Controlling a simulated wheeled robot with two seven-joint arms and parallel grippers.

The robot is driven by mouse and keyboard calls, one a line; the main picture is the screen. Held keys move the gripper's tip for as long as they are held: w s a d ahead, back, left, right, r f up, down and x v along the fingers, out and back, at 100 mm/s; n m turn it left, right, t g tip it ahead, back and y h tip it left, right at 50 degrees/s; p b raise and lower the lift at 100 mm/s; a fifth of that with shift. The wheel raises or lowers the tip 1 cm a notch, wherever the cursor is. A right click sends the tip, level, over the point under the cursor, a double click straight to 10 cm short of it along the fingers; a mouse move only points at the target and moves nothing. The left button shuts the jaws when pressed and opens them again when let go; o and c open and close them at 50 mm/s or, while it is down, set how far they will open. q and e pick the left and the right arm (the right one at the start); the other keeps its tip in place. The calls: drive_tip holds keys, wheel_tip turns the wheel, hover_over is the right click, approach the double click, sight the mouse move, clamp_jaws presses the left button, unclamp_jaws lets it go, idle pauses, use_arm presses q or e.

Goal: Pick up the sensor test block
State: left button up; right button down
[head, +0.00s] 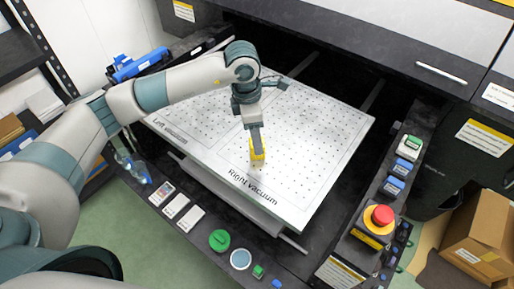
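A small yellow block (258,155), which looks like the sensor test block, is at the perforated metal plate (300,130), just above the "Right vacuum" lettering. My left gripper (257,146) points down at the block from above. Its fingers overlap the block in the picture and hide part of it. I cannot tell whether the fingers are closed on it or only around it, nor whether the block touches the plate. My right gripper is not in view.
A red emergency button (382,215) and several small switches line the dark right edge. A green round button (219,240) and labels are on the front edge. A cardboard box (480,240) stands at the right. The plate around the block is clear.

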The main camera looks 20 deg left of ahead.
use_arm(q)
wheel_tip(320, 180, down, 5)
drive_tip(key=shift+d+b, duration=0.15)
drive_tip(key=shift+b, duration=0.4)
drive_tip(key=c, duration=1.3)
drive_tip(key=shift+o, duration=0.2)
drive_tip(key=shift+r, duration=0.2)
drive_tip(key=shift+w+r+p, duration=0.1)
drive_tip(key=shift+r+p, duration=0.2)
drive_tip(key=shift+r, duration=0.35)
wheel_tip(320, 180, up, 2)
drive_tip(key=shift+r+p, duration=0.25)
drive_tip(key=shift+p, duration=0.15)
drive_tip(key=w+d+r, duration=0.2)
drive_tip(key=d+r, duration=0.1)
drive_tip(key=d, duration=0.2)
drive_tip(key=w+d+r+b, duration=0.1)
drive_tip(key=w+d+r, duration=0.2)
drive_tip(key=d+r, duration=0.1)
drive_tip(key=shift+d, duration=0.75)
